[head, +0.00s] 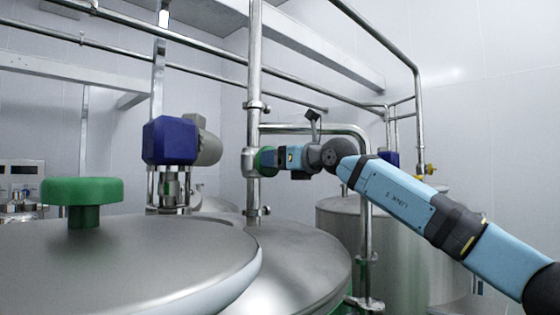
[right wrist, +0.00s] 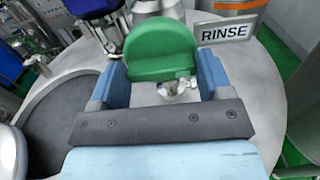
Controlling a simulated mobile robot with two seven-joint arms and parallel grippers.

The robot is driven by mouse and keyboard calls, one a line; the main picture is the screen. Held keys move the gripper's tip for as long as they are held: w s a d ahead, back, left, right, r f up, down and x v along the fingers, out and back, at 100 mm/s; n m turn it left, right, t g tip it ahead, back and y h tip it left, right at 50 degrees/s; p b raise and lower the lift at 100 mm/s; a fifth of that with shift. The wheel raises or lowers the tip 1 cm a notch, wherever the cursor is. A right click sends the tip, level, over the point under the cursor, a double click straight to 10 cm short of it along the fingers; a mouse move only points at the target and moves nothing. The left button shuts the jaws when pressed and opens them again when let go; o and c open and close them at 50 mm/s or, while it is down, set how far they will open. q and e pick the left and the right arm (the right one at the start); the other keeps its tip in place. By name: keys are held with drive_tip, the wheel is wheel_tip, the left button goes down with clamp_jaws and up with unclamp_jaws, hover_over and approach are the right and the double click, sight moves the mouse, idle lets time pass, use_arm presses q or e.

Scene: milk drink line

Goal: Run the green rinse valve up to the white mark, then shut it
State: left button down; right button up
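The green rinse valve handle (right wrist: 162,52) fills the space between the two blue fingers of my right gripper (right wrist: 160,78) in the right wrist view. The fingers meet its left and right edges with no clear gap, so the gripper appears shut on it. A RINSE sign (right wrist: 226,29) stands just right of the handle. In the head view my right gripper (head: 284,158) is at the green valve (head: 265,160) on the upright steel pipe, largely hiding it. I cannot make out a white mark in either view. My left gripper is not in view.
A green mushroom-shaped knob (head: 82,192) stands on the near tank lid (head: 150,262). A blue motor housing (head: 171,140) stands behind it. Upright steel pipes (head: 254,70) pass close to my right gripper. Another tank (head: 410,245) stands behind my right arm.

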drive_tip(key=shift+f+n, duration=0.1)
drive_tip(key=shift+n, duration=0.2)
drive_tip(key=shift+c, duration=0.3)
drive_tip(key=n+b, duration=0.1)
drive_tip(key=n, duration=0.9)
drive_tip(key=shift+s, duration=0.1)
drive_tip(key=shift+n, duration=0.3)
drive_tip(key=o, duration=0.9)
drive_tip(key=shift+a, duration=0.15)
